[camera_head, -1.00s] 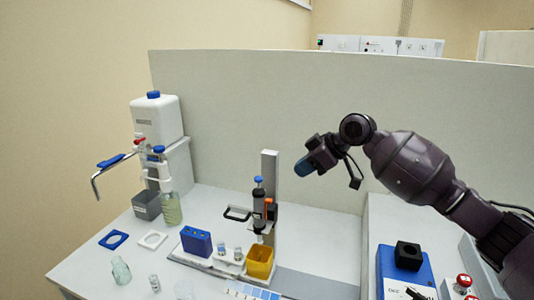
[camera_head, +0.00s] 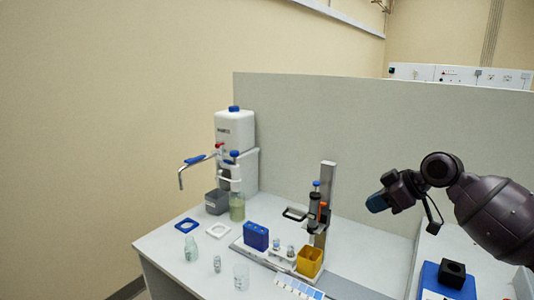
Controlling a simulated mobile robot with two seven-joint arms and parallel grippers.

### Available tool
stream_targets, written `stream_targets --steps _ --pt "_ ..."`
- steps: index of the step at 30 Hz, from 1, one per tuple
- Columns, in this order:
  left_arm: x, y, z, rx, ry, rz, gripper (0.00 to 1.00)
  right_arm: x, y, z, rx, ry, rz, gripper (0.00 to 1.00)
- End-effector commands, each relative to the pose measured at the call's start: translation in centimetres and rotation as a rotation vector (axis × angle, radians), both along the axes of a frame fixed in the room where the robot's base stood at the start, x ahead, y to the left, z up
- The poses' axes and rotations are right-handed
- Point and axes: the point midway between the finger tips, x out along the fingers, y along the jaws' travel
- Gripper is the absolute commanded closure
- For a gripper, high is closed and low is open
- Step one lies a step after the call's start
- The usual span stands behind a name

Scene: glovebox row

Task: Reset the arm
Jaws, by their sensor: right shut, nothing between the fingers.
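My right arm comes in from the right edge. Its gripper (camera_head: 383,203) hangs in the air over the right part of the bench, in front of the grey partition (camera_head: 330,120). The gripper is small in the picture, and nothing shows between its fingers. It is apart from the press stand (camera_head: 327,200), which stands to its left on the white bench (camera_head: 185,262). My left gripper is not in view.
A white dispenser (camera_head: 236,130) with a tap stands at the back left. A blue block (camera_head: 256,236), a yellow bin (camera_head: 309,261) and glass vials (camera_head: 191,248) stand on the bench. A blue device (camera_head: 430,281) with a black block (camera_head: 452,273) sits below my right arm.

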Motion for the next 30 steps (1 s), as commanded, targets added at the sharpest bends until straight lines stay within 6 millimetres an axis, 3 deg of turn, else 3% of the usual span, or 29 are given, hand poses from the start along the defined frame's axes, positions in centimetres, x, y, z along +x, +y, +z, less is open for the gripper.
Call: stream_targets --steps 11,21,30 --pt "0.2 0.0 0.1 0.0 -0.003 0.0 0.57 -5.2 2.3 -9.5 -0.059 0.077 -0.019 1.0" --pt "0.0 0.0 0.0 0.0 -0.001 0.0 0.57 -14.5 4.4 -19.3 -0.112 0.158 -0.137 1.0" --pt "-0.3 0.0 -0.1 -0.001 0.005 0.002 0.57 -23.5 4.1 -24.0 -0.149 0.224 -0.359 1.0"
